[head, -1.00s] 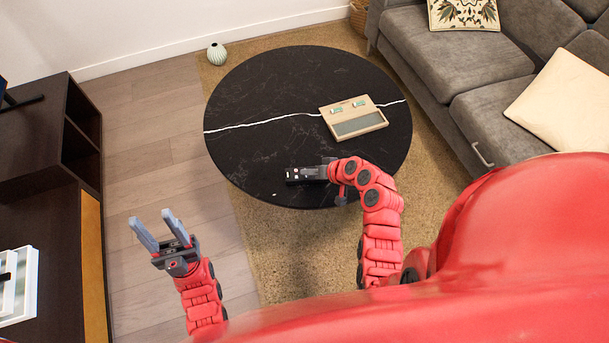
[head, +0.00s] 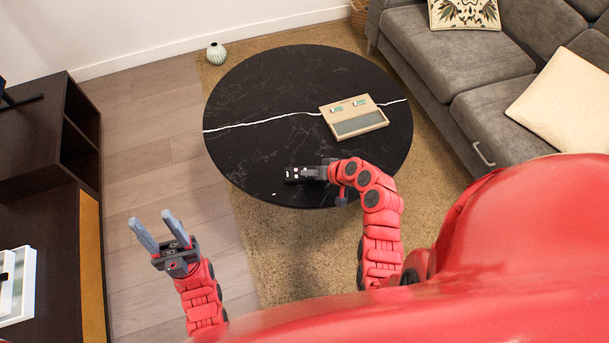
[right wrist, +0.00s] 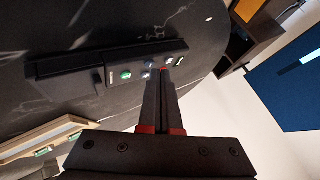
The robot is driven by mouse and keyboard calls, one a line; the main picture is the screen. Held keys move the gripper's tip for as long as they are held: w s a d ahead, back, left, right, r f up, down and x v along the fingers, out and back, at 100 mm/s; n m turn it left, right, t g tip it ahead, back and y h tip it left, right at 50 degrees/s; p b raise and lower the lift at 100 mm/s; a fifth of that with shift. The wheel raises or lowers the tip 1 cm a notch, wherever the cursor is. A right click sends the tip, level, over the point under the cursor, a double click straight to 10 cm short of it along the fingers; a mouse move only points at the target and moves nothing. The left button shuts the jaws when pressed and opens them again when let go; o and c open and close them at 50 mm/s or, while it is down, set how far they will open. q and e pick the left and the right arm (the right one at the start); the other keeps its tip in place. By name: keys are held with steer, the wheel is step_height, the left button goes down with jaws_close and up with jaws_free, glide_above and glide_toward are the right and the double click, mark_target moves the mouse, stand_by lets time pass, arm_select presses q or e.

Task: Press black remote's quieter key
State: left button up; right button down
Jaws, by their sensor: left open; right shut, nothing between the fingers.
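The black remote (head: 291,174) lies on the round black table near its front edge, partly hidden by my right gripper in the head view. In the right wrist view the remote (right wrist: 95,69) shows a green key, a bluish key and small pale keys toward its right end. My right gripper (right wrist: 161,72) is shut and empty, its fingertips at the keyed end of the remote, beside the bluish key. Whether they touch a key cannot be told. The right gripper also shows in the head view (head: 303,174). My left gripper (head: 152,217) is open and empty, left of the table.
The black table (head: 255,95) also bears a wooden tray-like object (head: 354,116) with a grey panel. A grey sofa (head: 450,55) stands at the right, a dark cabinet (head: 40,140) at the left. A small ribbed vase (head: 216,54) stands behind the table.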

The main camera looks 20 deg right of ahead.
mark_target(309, 179)
steer(key=shift+f+b, duration=0.35)
stand_by(0.4)
steer(key=shift+r, duration=0.15)
steer(key=shift+r+p, duration=0.45)
steer(key=shift+r, duration=0.2)
steer(key=shift+r+p, duration=1.55)
steer(key=shift+r, duration=1)
stand_by(0.8)
